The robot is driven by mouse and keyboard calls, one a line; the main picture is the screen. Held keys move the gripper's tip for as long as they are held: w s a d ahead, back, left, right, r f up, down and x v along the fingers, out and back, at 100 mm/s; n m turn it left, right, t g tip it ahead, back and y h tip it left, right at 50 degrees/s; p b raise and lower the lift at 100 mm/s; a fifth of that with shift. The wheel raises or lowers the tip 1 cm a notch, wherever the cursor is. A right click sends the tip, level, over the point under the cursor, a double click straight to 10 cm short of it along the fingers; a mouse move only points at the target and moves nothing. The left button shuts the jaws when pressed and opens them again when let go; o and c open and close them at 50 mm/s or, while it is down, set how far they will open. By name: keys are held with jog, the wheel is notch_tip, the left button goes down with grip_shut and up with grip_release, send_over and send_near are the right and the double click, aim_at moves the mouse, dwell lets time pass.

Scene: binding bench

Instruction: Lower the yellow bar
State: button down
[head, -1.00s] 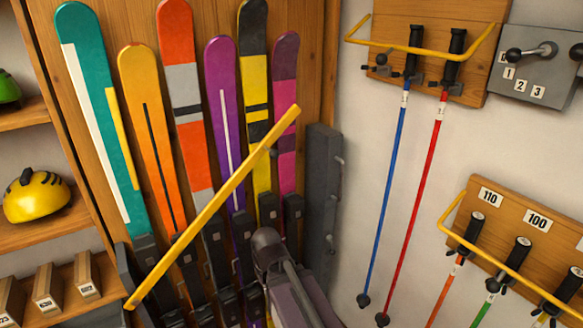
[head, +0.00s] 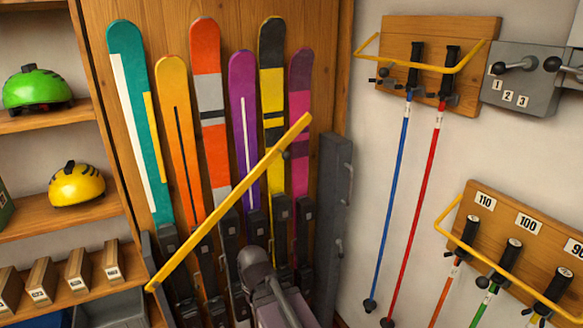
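The long yellow bar (head: 229,203) slants across the front of the skis in the head view. Its low end is at the lower left and its high end is at the upper right, in front of the pink ski. A small dark knob (head: 285,154) sits near the high end. Part of my arm shows at the bottom centre, in front of the ski bases and below the bar. My gripper's fingers cannot be made out, and I see no contact between them and the bar.
Several upright skis (head: 207,70) stand behind the bar. A dark grey post (head: 334,205) with small handles is to their right. Shelves with a green helmet (head: 37,88) and a yellow helmet (head: 77,185) are left. Pole racks (head: 389,45) hang on the right wall.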

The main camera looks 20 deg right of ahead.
jog(key=shift+a, duration=0.2)
jog(key=w+a+m+t+y+b, duration=0.15)
jog(key=w+m+y+b, duration=0.3)
jog(key=w+y, duration=0.45)
jog(key=w+d+r+m+t+y+b, duration=0.4)
jog(key=w+d+r+t, duration=0.15)
jog(key=w, duration=0.35)
jog(key=w+d+r+m+t+y+b, duration=0.1)
jog(key=d+r+m+t, duration=0.2)
jog(key=d, duration=0.6)
jog(key=w+d+r+m+t+y+b, duration=0.1)
jog(key=d+r+m+t+b, duration=0.1)
jog(key=d+r+t, duration=0.3)
jog(key=w+d+r+m+t+y+b, duration=0.1)
jog(key=d+r+m+t, duration=0.3)
jog(key=d, duration=0.8)
jog(key=shift+w+d+m+t+y+b, duration=0.35)
jog(key=shift+t+y+b, duration=0.15)
jog(key=shift+t+b, duration=0.2)
jog(key=shift+a+r, duration=0.1)
